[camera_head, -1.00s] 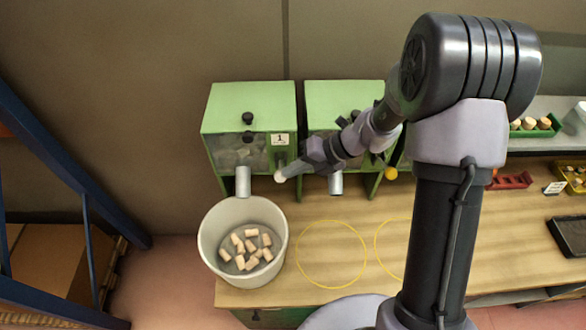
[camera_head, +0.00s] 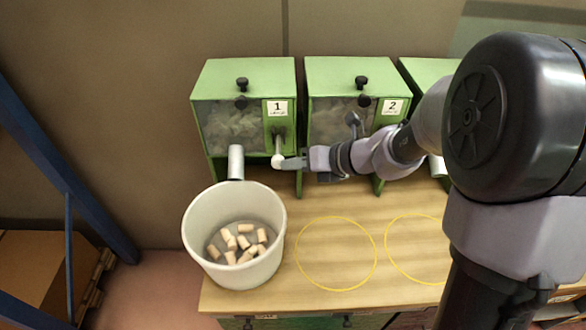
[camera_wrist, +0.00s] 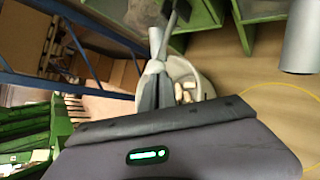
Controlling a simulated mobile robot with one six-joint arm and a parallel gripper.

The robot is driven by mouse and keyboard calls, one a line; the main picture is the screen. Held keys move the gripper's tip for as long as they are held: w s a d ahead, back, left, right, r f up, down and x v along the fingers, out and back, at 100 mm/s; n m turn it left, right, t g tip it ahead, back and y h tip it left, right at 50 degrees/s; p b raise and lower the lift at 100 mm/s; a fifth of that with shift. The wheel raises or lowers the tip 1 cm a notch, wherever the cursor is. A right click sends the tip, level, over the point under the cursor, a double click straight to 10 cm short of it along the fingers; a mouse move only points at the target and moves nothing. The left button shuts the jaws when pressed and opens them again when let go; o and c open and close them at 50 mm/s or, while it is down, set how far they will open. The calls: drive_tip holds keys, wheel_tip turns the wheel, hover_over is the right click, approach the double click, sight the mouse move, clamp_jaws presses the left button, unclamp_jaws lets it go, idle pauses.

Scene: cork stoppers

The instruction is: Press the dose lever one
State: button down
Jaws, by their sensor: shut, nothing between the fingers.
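A white bucket (camera_head: 197,230) holding several corks stands below the left dispenser's chute (camera_head: 236,162). The dispenser marked 2 (camera_head: 345,72) stands to the right. Yellow rings (camera_head: 297,262) mark clear bench. A blue rack post (camera_head: 62,155) is at the left.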

wheel_tip(320, 180, down, 5)
drive_tip(key=n+t+b, duration=0.1)
drive_tip(key=t+b, duration=0.1)
drive_tip(key=b, duration=0.4)
drive_tip(key=n+t+y+b, duration=0.1)
drive_tip(key=b, duration=0.6)
drive_tip(key=shift+w+f+t, duration=0.1)
drive_tip(key=shift+t, duration=0.3)
drive_tip(key=shift+r+p, duration=0.55)
drive_tip(key=shift+r, duration=0.25)
drive_tip(key=shift+d, duration=0.1)
